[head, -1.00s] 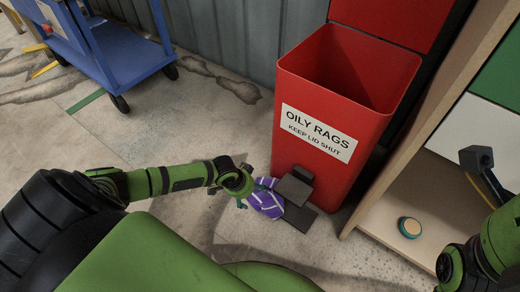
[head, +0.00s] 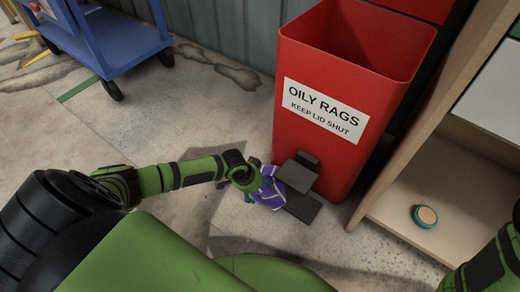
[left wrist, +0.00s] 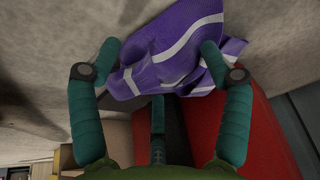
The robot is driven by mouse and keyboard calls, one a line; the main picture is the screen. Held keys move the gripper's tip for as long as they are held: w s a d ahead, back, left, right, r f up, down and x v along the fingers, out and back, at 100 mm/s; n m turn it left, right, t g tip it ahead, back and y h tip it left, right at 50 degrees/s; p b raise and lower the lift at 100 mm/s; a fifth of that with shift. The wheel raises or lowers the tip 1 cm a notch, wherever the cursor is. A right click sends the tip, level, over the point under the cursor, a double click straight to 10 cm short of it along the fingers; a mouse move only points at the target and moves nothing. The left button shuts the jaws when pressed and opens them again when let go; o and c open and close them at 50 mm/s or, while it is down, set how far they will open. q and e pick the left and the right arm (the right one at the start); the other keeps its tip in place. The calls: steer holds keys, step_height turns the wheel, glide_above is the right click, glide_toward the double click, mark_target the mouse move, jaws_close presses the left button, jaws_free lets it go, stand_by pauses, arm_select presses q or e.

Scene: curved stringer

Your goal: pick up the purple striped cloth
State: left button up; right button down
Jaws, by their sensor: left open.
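The purple cloth with white stripes (head: 268,193) lies crumpled on the floor, against the pedal of the red bin. In the left wrist view the cloth (left wrist: 180,45) fills the upper middle. My left gripper (head: 250,186) is at the cloth, partly covering it in the head view.
The red bin (head: 300,145), labelled OILY RAGS, stands open just behind the cloth, with a dark grey pedal (head: 303,205) at its foot. A wooden shelf (head: 440,180) holding a round tin (head: 425,216) is at right. A blue cart (head: 115,45) stands back left.

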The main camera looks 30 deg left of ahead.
arm_select(q)
steer(key=shift+f, duration=0.15)
steer(key=shift+b+x, duration=0.85)
steer(key=c, duration=0.5)
steer(key=shift+w+r, duration=0.15)
steer(key=shift+r, duration=0.05)
steer(key=shift+c, duration=0.3)
steer(key=shift+f, duration=0.1)
jaws_close()
